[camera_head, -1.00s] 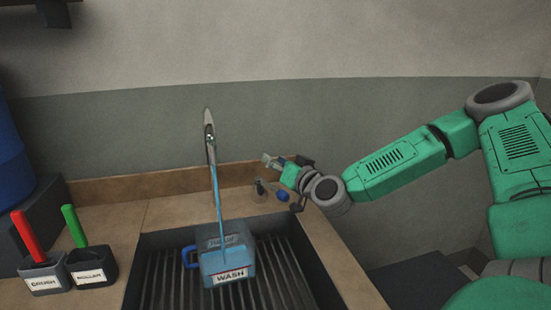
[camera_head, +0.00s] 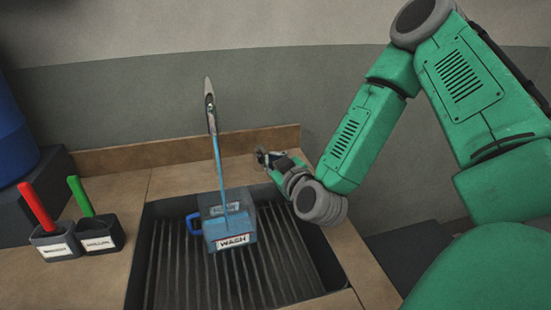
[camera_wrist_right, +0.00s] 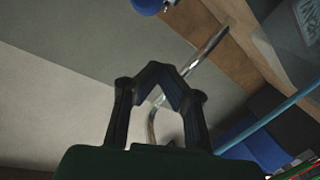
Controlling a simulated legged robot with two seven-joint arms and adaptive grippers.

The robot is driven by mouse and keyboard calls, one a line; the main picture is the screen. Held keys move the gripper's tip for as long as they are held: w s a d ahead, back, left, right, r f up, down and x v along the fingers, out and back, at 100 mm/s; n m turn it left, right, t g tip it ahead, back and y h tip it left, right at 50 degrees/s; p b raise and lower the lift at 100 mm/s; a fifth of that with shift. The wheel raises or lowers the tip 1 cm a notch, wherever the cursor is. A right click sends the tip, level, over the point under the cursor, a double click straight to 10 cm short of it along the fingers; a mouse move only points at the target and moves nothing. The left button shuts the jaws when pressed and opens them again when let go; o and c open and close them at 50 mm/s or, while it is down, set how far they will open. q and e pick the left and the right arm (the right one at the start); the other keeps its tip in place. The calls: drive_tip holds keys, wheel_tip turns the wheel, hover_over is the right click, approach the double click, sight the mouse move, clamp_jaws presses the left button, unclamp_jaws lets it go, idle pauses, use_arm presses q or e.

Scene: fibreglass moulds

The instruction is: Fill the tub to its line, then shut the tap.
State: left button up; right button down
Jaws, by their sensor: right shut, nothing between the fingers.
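The clear tub (camera_head: 250,232), labelled WASH and with a blue handle, stands in the sink below the tap spout (camera_head: 210,108). A blue stream (camera_head: 220,175) runs from the spout into the tub, and blue water (camera_head: 228,224) shows inside; I cannot make out a fill line. My right gripper (camera_head: 277,165) is by the tap's base at the sink's back right and overlaps it in the head view. In the wrist view the gripper (camera_wrist_right: 158,76) is shut and empty, with a blue knob (camera_wrist_right: 150,5) beyond its fingertips, apart in the picture. My left gripper is not in view.
Two dark holders, one with a red handle (camera_head: 38,208) and one with a green handle (camera_head: 80,196), stand on the counter left of the sink (camera_head: 165,285). A blue drum (camera_head: 14,140) is at the far left. A low backsplash runs behind.

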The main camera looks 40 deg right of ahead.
drive_tip(key=s+a+f+n+p, duration=0.1)
drive_tip(key=s+a+n, duration=0.4)
drive_tip(key=s+n, duration=0.25)
drive_tip(key=w+d+f+h+b, duration=0.1)
drive_tip(key=w+d+f+b, duration=0.2)
drive_tip(key=w+d+b, duration=0.3)
drive_tip(key=shift+b+x, duration=0.3)
drive_tip(key=shift+x, duration=1.6)
drive_tip(key=shift+s+r+n, duration=0.1)
drive_tip(key=shift+r+n, duration=0.15)
drive_tip(key=shift+r, duration=0.05)
drive_tip(key=shift+s+d+f+n+t+y+p, duration=0.15)
drive_tip(key=shift+d+n+t+y+p, duration=0.15)
drive_tip(key=shift+d+n+y+p, duration=0.35)
drive_tip(key=shift+d+f, duration=0.1)
drive_tip(key=shift+d, duration=0.3)
drive_tip(key=shift+a, duration=0.1)
